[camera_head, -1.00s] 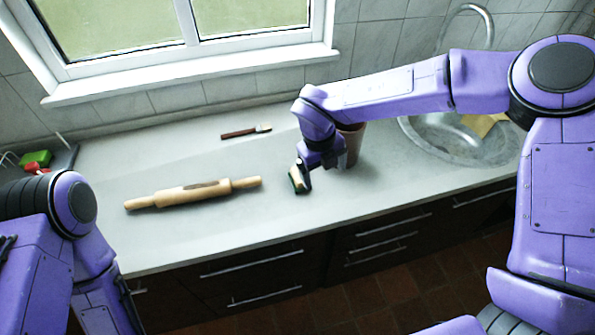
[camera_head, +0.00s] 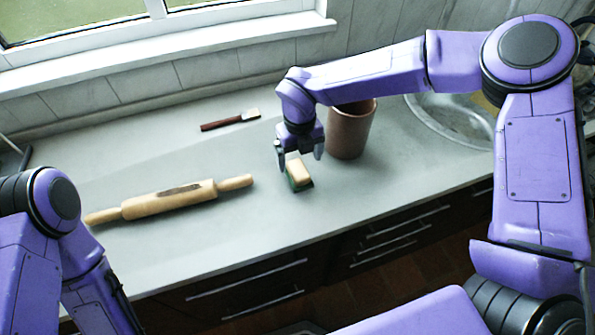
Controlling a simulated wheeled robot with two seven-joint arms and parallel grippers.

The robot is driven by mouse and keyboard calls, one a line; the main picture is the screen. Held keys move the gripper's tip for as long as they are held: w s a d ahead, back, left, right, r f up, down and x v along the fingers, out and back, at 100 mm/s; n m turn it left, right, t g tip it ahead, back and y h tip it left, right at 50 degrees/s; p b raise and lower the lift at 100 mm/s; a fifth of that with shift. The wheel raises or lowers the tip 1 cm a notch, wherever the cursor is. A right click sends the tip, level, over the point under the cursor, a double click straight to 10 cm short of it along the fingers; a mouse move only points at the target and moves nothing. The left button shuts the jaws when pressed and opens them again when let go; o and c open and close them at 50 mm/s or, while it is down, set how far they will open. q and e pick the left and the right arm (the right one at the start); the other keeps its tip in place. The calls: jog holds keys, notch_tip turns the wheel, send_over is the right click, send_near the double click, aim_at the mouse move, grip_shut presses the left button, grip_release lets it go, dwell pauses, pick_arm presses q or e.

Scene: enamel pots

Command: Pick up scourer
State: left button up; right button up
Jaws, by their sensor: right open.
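The scourer (camera_head: 298,173) is a small block, yellowish on top with a dark green side. It lies on the grey counter near its front edge. My right gripper (camera_head: 299,163) is open, fingers pointing down. One finger shows left of the scourer and the other to its right and behind. The fingers look just above or behind the scourer; I cannot tell whether they touch it. My left arm shows at the lower left, but its gripper is out of view.
A wooden rolling pin (camera_head: 170,200) lies left of the scourer. A brush with a dark red handle (camera_head: 222,124) lies farther back. A brown pot (camera_head: 350,132) stands close right of my right gripper. A sink (camera_head: 455,125) is at the right.

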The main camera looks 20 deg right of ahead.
aim_at(298, 168)
jog(key=shift+s+f+p, duration=0.1)
jog(key=shift+f+p, duration=0.2)
jog(key=shift+f, duration=0.1)
jog(key=f+p, duration=0.1)
jog(key=f, duration=0.3)
jog(key=shift+a+p, duration=0.2)
jog(key=shift+p, duration=0.1)
jog(key=shift+f, duration=0.4)
jog(key=c, duration=1.1)
jog(key=shift+c, duration=0.3)
jog(key=shift+r, duration=0.15)
